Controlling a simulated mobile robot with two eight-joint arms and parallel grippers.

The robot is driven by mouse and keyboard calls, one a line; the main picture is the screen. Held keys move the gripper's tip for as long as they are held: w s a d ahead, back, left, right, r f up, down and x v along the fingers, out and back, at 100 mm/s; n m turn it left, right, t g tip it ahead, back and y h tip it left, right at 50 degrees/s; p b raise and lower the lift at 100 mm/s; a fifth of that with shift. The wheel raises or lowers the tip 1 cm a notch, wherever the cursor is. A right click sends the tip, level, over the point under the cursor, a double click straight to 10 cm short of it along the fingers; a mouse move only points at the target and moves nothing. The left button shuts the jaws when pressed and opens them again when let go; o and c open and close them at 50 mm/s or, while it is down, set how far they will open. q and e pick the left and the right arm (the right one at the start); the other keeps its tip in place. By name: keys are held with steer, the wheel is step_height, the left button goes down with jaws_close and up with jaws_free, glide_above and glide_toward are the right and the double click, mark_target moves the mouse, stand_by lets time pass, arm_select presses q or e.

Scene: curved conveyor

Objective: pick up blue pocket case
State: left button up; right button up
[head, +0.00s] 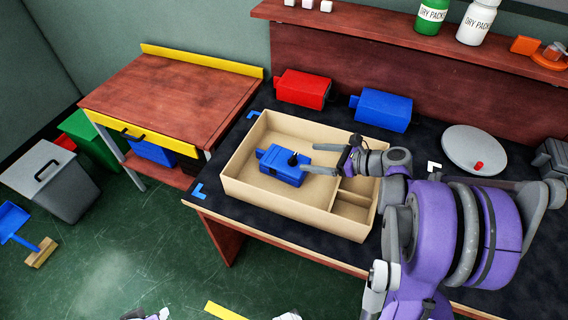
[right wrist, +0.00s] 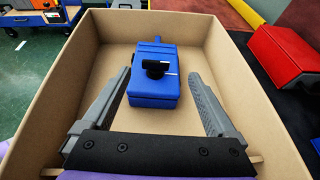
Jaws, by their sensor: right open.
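A blue case with a black knob on top (head: 284,166) lies on the floor of an open tan box (head: 240,168), in its large compartment. It also shows in the right wrist view (right wrist: 154,95), with a narrower blue end pointing away from me. My right gripper (head: 308,158) reaches over the box from the right, its fingertips just right of the case. In the right wrist view the open fingers (right wrist: 160,72) appear on either side of the case, with gaps and no visible contact. The height gap is hard to tell.
The box has small compartments (head: 352,205) at its right. Behind it on the dark tabletop stand a red case (head: 303,88) and another blue case (head: 382,110). A round grey plate (head: 474,149) lies to the right. A wooden side table (head: 165,95) stands left.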

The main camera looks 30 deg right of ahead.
mark_target(294, 158)
steer(key=x, duration=0.5)
steer(key=shift+s+a+f, duration=0.25)
steer(key=shift+f, duration=0.1)
steer(key=shift+w+a+f, duration=0.1)
steer(key=shift+w+a, duration=0.05)
steer(key=shift+w, duration=0.1)
jaws_close()
